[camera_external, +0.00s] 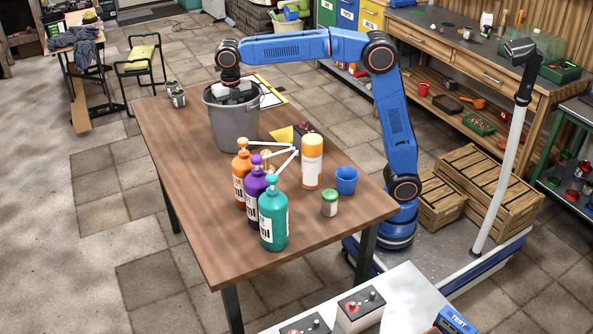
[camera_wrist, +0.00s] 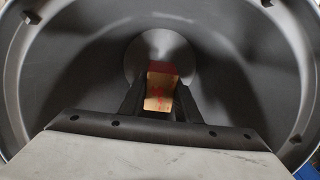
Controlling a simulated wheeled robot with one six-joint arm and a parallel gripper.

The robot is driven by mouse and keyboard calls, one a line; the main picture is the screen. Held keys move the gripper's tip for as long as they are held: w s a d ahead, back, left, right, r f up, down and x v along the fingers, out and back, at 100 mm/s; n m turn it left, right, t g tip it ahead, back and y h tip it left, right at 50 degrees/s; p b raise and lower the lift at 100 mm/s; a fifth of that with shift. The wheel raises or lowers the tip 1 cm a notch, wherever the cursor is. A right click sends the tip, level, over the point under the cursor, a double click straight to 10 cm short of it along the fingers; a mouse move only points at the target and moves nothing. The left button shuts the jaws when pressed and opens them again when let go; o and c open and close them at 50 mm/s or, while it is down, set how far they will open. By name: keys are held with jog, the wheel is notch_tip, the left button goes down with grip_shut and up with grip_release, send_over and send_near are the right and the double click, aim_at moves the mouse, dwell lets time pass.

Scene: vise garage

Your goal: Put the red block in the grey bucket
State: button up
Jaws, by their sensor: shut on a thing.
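The grey bucket (camera_external: 236,128) stands upright at the far end of the brown table. My gripper (camera_wrist: 160,97) points down inside the bucket's mouth. Its fingers are shut on the red block (camera_wrist: 161,70), which shows a red top part and a tan, wood-like face with red marks in the wrist view. The bucket's inner wall (camera_wrist: 85,75) surrounds the gripper and block, and its round bottom (camera_wrist: 155,48) shows beyond the block. In the external view the fingers and block are hidden by the bucket. I cannot tell whether the block touches the bottom.
On the table (camera_external: 180,150), orange, purple and teal bottles (camera_external: 272,215), a spray can (camera_external: 312,160), a blue cup (camera_external: 346,180) and a small green-lidded jar (camera_external: 329,203) stand nearer the camera. Small cans (camera_external: 178,97) stand left of the bucket. The table's left side is clear.

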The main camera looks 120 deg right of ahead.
jog(key=shift+f, duration=2.6)
jog(key=shift+f, duration=0.15)
jog(key=o, duration=1)
jog(key=shift+o, duration=0.2)
notch_tip(320, 180, up, 12)
jog(key=shift+r, duration=0.2)
